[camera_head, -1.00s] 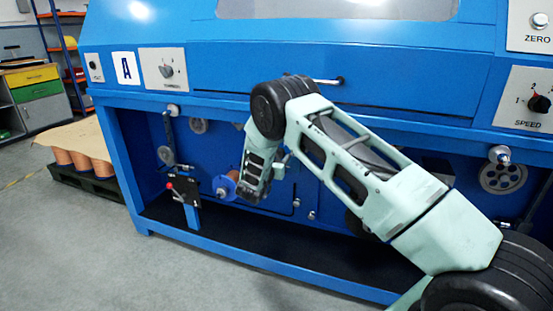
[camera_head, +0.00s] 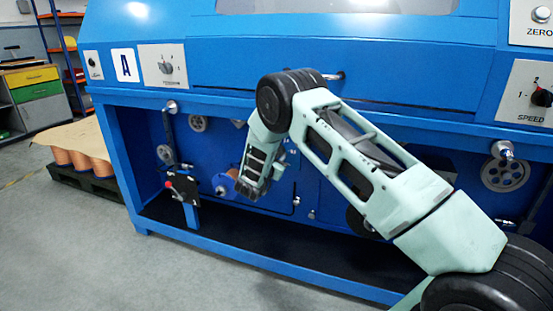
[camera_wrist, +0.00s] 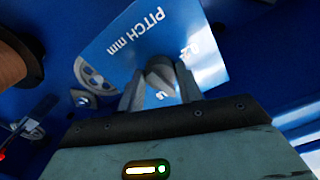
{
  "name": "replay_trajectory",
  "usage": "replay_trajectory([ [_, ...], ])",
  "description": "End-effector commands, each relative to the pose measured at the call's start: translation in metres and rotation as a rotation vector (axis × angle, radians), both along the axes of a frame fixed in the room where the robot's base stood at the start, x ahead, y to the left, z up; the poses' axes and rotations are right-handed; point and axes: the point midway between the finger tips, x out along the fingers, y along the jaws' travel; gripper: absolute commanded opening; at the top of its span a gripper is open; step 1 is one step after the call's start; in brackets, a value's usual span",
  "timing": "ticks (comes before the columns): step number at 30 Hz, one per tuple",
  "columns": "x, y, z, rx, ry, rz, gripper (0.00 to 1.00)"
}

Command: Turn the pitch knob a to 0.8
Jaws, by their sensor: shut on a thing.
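The pitch knob (camera_wrist: 160,71) is a grey knob on a pale plate (camera_wrist: 130,48) lettered "PITCH mm" in the wrist view. My gripper (camera_wrist: 158,80) has one finger on each side of the knob and is shut on it. The fingers and the tilted view hide most of the scale, so the knob's setting cannot be read. In the head view my arm hides the gripper and the pitch knob. The large letter A stands on a white plate (camera_head: 123,65) at the upper left of the blue machine.
Grey floor (camera_head: 80,240) is clear at the left.

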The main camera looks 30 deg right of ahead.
Motion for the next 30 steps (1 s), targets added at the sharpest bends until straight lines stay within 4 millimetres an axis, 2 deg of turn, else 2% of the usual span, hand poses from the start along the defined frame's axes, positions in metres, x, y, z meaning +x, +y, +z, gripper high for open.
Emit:
replay_trajectory([
  [30,0.0003,0.0015,-0.0042,0.596,-0.761,-0.001,0.12],
])
